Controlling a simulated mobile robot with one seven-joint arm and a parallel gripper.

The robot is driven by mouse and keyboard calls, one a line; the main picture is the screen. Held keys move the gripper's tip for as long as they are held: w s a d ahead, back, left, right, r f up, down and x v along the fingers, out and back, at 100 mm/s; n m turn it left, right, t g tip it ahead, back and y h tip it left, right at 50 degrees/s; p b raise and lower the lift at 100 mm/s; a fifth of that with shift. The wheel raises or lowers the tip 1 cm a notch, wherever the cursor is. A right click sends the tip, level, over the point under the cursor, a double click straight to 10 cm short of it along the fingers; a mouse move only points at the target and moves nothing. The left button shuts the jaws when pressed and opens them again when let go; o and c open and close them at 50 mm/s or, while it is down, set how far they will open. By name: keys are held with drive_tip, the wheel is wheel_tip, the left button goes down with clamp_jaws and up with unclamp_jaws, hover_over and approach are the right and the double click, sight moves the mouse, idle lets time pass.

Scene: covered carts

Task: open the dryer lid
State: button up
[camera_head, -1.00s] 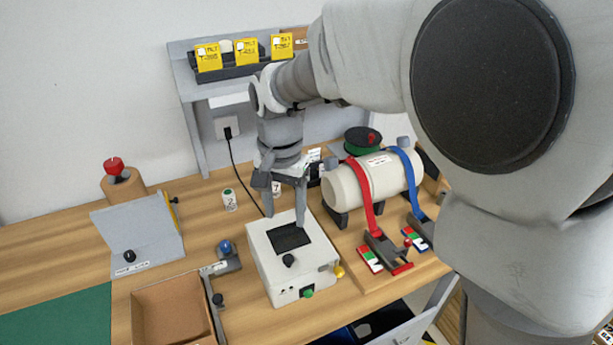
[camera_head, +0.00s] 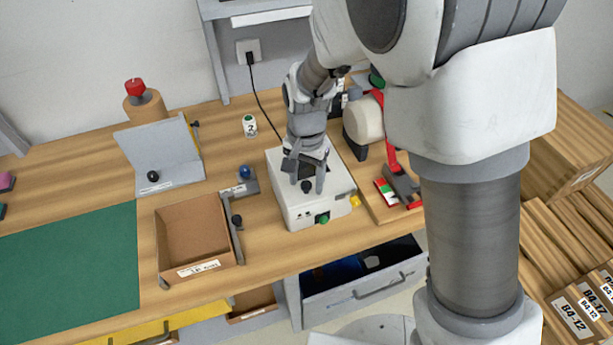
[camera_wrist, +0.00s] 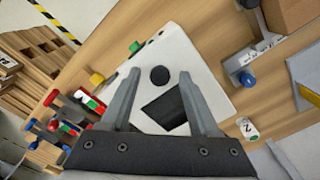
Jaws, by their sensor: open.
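The dryer appears to be the white box (camera_head: 330,205) on the table. Its flat top, which looks shut, carries a dark window and a black knob (camera_head: 306,186). A green knob (camera_head: 322,218) is on its front and a yellow knob (camera_head: 355,200) on its right side. My gripper (camera_head: 306,182) is above the box, pointing down, with its fingers apart and empty. In the wrist view the black knob (camera_wrist: 159,75) shows between the fingertips (camera_wrist: 159,73). The dark window (camera_wrist: 166,108) lies between the fingers. I cannot tell whether the fingers touch the knob.
Left of the box are a bracket with a blue knob (camera_head: 244,172), an open cardboard box (camera_head: 168,243) and a grey hinged panel (camera_head: 155,150). An open drawer (camera_head: 365,285) juts out below the table.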

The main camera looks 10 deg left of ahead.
clamp_jaws()
idle(1.3)
